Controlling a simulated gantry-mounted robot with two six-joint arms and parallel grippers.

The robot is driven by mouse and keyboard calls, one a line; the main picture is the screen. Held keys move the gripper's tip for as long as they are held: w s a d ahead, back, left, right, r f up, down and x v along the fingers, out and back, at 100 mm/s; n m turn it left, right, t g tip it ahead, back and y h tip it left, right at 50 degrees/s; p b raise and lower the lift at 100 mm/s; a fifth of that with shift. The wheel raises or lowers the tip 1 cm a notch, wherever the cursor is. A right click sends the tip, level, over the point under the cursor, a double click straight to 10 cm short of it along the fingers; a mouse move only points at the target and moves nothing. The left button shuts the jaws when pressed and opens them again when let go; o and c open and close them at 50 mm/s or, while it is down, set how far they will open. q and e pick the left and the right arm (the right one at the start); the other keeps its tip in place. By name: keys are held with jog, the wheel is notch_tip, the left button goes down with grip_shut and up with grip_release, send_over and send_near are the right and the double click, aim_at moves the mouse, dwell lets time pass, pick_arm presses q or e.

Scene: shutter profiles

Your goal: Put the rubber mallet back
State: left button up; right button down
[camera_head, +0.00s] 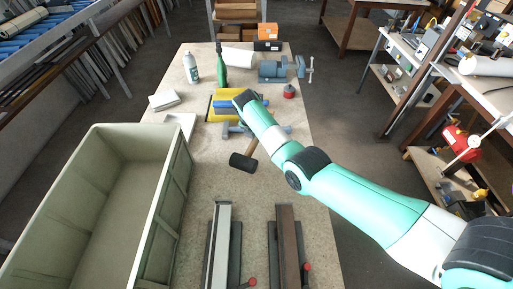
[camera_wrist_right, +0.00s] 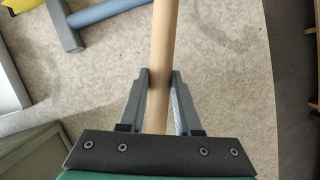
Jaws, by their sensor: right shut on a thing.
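The rubber mallet has a black head (camera_head: 243,162) and a pale wooden handle (camera_head: 252,147). In the head view it is near the middle of the table, below my right wrist. In the right wrist view the handle (camera_wrist_right: 162,45) runs from the top edge down between the fingers. My right gripper (camera_wrist_right: 158,78) is shut on the handle. The mallet's head is out of sight in that view. In the head view my arm hides much of the handle and the fingers. I cannot tell whether the mallet touches the table. My left gripper is not in view.
A large green-grey crate (camera_head: 165,215) stands at the left. Two profile fixtures (camera_head: 222,250) lie at the table's near end.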

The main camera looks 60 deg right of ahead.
jog(key=shift+w+d+f+b, duration=0.15)
jog(key=shift+d+f+b, duration=0.1)
jog(key=shift+f, duration=0.1)
jog(key=shift+w+d+f+b, duration=0.1)
jog(key=shift+f+b, duration=0.15)
jog(key=shift+f, duration=0.1)
jog(key=shift+w+d, duration=0.15)
jog(key=shift+d, duration=0.1)
jog(key=shift+f+b, duration=0.4)
jog(key=shift+b, duration=0.15)
jog(key=b+x, duration=0.1)
jog(key=x, duration=0.1)
jog(key=shift+a+f+b, duration=0.15)
jog(key=shift+f+b, duration=0.2)
jog(key=shift+b, duration=0.05)
jog(key=shift+f, duration=0.25)
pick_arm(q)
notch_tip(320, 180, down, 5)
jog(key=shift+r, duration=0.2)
pick_arm(e)
jog(key=shift+r, duration=0.1)
jog(key=shift+f+b, duration=0.55)
jog(key=shift+f, duration=0.1)
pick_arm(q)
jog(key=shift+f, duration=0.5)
pick_arm(e)
jog(key=c, duration=0.6)
grip_release()
